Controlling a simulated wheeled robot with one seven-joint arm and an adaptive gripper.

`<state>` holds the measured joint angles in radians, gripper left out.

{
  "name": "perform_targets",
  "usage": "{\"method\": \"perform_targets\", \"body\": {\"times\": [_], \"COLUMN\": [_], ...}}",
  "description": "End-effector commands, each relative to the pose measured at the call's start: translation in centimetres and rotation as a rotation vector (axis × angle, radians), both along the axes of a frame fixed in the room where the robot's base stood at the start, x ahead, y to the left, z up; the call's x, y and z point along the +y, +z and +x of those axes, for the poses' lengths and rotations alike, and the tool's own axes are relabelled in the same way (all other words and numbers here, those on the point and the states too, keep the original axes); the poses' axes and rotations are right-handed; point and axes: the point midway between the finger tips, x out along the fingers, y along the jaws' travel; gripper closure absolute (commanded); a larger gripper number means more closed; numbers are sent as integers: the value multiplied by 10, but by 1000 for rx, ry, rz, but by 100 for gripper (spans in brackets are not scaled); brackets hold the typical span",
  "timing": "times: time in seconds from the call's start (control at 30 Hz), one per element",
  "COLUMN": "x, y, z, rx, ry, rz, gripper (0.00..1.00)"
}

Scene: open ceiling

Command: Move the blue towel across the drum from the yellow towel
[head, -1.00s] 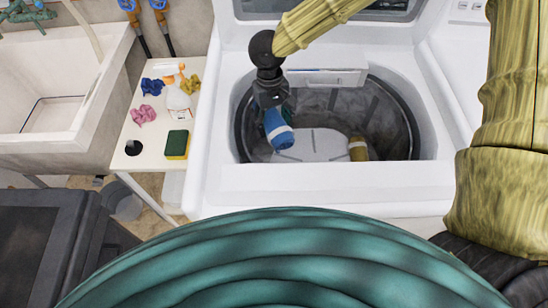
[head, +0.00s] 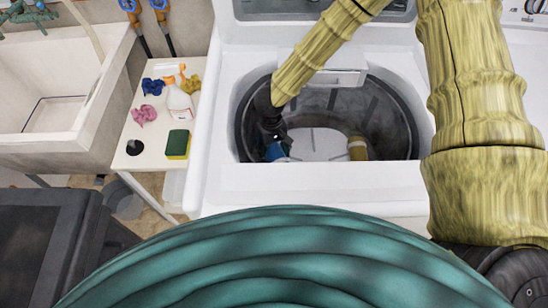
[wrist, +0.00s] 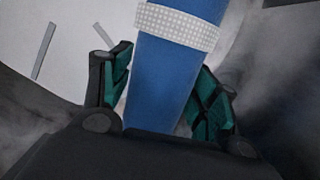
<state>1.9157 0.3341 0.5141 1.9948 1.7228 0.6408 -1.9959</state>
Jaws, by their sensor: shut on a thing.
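The blue towel (head: 276,152) is a rolled blue bundle with a pale band, low at the left side of the washer drum (head: 320,108). In the wrist view the blue towel (wrist: 172,75) stands between the two green-padded fingers of my gripper (wrist: 165,95), which is shut on it. My gripper (head: 272,138) reaches down inside the drum in the head view. The yellow towel (head: 357,148) stands at the right side of the drum, apart from the blue one. The lower part of the blue towel is hidden behind the washer's front rim.
The white washer rim (head: 320,185) surrounds the drum opening. The pale drum floor (head: 318,147) between the towels is clear. To the left, a small white table (head: 150,165) holds a spray bottle (head: 179,102), a sponge (head: 177,144) and crumpled cloths. A sink (head: 60,90) stands beyond.

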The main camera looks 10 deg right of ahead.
Motion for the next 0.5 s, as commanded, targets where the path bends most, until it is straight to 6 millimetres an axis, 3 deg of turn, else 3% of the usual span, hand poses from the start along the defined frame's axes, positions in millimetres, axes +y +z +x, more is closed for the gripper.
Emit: {"method": "perform_targets", "body": {"times": [0.33, 0.5], "x": [0, 0], "y": [-35, -42], "z": [0, 0], "rx": [1, 0], "ry": [0, 0], "rz": [0, 1], "gripper": [77, 77]}}
